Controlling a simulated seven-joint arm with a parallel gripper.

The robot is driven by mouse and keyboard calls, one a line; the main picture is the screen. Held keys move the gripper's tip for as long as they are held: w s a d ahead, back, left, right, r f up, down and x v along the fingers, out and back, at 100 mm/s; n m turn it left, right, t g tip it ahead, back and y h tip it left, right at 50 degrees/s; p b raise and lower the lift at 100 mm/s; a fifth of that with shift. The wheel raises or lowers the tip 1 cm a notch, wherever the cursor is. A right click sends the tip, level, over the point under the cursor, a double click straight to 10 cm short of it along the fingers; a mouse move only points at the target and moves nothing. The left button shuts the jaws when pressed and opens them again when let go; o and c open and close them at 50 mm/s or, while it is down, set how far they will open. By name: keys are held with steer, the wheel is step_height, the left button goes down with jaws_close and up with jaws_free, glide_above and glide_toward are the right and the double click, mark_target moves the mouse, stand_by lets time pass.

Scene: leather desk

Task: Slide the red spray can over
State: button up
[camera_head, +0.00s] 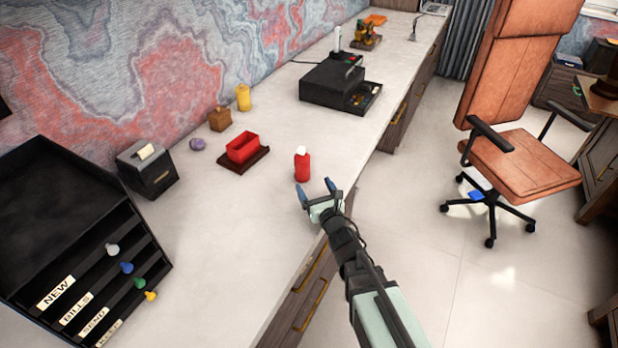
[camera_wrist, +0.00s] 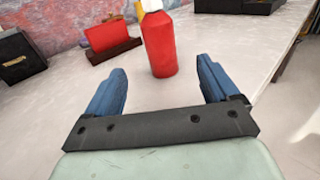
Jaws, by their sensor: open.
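The red spray can (camera_head: 302,168) with a white top stands upright on the pale desk (camera_head: 225,225), near its right edge. It also shows in the wrist view (camera_wrist: 160,45), ahead of my gripper and between the lines of its two fingers. My gripper (camera_head: 316,190) is open, with its blue fingers spread, low over the desk just on the near side of the can. In the wrist view the fingers (camera_wrist: 162,88) are empty. The can seems to stand just beyond the fingertips; whether either finger touches it I cannot tell.
A red box on a dark tray (camera_head: 262,157) stands left of the can. A black cash-register-like box (camera_head: 330,82) stands farther back. A black sorter (camera_head: 75,215) and small dark box (camera_head: 150,172) are at left. Bare desk lies around the can. The desk edge drops off at right.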

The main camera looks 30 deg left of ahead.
steer(key=shift+v, duration=1.2)
